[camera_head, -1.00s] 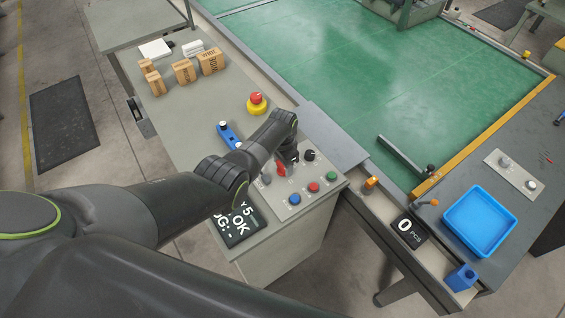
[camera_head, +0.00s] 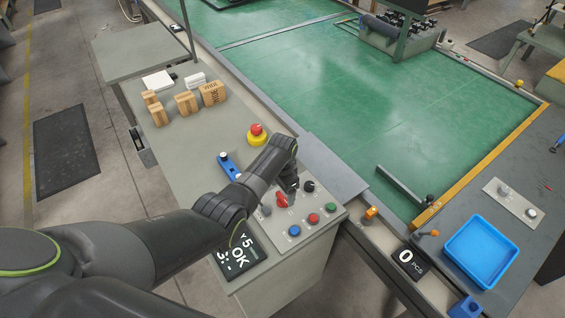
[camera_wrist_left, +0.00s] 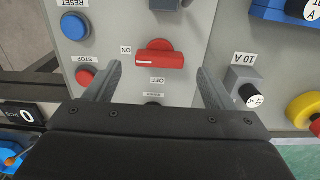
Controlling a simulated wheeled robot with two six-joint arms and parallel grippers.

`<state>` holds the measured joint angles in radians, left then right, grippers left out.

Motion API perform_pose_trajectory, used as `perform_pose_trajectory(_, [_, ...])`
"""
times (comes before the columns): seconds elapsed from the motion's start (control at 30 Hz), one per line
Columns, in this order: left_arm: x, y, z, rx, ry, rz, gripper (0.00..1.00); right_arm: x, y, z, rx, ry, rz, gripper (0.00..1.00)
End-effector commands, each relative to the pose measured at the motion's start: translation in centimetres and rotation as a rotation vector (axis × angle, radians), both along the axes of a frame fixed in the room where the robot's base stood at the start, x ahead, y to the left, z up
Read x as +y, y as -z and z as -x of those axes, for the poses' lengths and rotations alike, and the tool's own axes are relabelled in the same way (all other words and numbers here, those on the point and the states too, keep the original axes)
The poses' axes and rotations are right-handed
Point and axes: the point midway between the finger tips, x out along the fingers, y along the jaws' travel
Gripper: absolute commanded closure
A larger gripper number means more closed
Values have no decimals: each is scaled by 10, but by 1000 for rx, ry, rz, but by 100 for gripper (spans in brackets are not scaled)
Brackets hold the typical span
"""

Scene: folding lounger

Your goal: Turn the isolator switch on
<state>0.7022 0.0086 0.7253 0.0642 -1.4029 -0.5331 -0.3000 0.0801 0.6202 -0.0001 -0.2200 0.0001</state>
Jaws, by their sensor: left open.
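The isolator switch is a red rotary handle (camera_wrist_left: 160,57) on the grey control panel (camera_head: 318,221). In the left wrist view its bar lies crosswise, with a white mark at its left end, on the side of the ON label; OFF is printed below it. The red handle (camera_head: 281,201) also shows in the head view, just below my left gripper (camera_head: 290,187). In the left wrist view my left gripper (camera_wrist_left: 157,80) is open and empty, with one finger on each side of the handle. I cannot tell whether they touch it. My right gripper is not in view.
Blue (camera_head: 294,231), red (camera_head: 313,218) and green (camera_head: 330,208) buttons sit close to the switch. A black knob (camera_head: 308,186) and a grey selector (camera_wrist_left: 243,84) are beside it.

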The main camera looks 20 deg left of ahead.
Motion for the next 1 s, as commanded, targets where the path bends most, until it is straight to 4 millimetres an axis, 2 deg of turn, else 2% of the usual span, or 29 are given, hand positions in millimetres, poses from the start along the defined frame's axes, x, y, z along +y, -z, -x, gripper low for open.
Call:
perform_pose_trajectory(0.03, [0, -10, -1, -4, 0, 1, 24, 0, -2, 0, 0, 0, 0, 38])
perform_pose_trajectory(0.33, [0, -58, -1, -4, 0, 1, 24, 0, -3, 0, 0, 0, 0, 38])
perform_pose_trajectory(0.7, [0, -124, -2, -6, 2, 1, 24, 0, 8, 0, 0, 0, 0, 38])
perform_pose_trajectory(0.83, [0, -138, -1, -4, 1, 0, 24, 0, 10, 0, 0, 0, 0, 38])
perform_pose_trajectory(1.0, [0, -144, 0, -1, 1, 0, 24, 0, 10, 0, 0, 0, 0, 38])
